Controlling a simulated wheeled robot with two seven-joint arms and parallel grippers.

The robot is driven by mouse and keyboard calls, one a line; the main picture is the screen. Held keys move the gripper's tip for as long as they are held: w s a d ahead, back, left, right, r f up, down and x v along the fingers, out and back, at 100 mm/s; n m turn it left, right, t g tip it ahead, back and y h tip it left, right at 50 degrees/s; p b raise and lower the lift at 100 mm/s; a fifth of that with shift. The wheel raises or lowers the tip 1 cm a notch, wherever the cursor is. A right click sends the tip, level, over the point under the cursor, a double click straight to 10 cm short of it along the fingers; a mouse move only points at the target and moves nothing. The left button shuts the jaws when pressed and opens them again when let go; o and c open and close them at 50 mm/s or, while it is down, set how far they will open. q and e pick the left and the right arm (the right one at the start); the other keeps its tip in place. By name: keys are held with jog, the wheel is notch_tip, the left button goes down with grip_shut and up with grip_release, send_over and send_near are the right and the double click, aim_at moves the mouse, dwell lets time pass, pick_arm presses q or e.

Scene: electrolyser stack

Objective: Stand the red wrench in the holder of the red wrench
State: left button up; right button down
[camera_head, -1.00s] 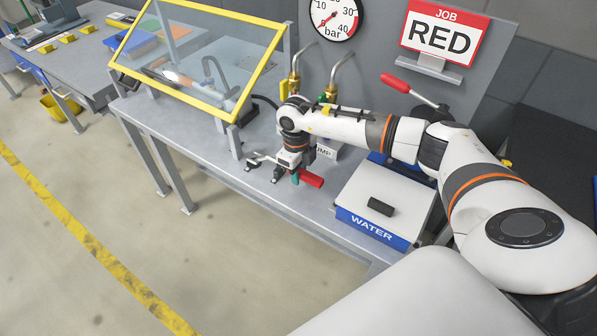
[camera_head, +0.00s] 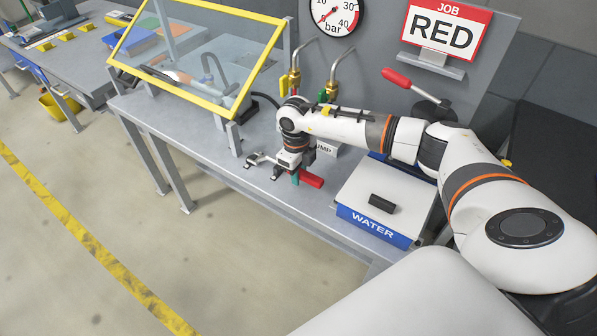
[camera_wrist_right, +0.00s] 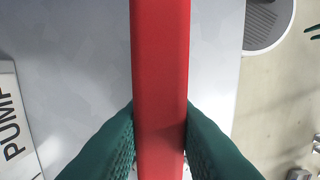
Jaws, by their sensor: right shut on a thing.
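The red wrench shows its red handle (camera_head: 312,180) beside my right gripper (camera_head: 295,177), low over the front part of the grey bench. In the right wrist view the red handle (camera_wrist_right: 160,60) runs upright through the picture, between the two green finger pads of my right gripper (camera_wrist_right: 160,130), which is shut on it. A grey metal shape (camera_head: 258,159) left of the gripper may be the wrench's head; I cannot tell surely. I cannot make out the holder of the red wrench. My left gripper is out of view.
The grey bench (camera_head: 225,160) carries a yellow-framed clear guard (camera_head: 192,92) on the left and a blue-and-white WATER box (camera_head: 372,225) on the right. A PUMP label (camera_head: 326,149), brass fittings (camera_head: 294,82) and a red-handled lever (camera_head: 397,78) stand behind. A JOB RED sign (camera_head: 443,33) hangs above.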

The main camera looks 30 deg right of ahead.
jog(key=shift+f, duration=0.3)
jog(key=c, duration=1.1)
grip_release()
jog(key=r, duration=0.4)
jog(key=r+b, duration=0.1)
jog(key=r, duration=0.3)
jog(key=r+b, duration=0.1)
jog(key=r, duration=0.3)
jog(key=shift+w+a+r, duration=0.1)
jog(key=shift+w, duration=0.15)
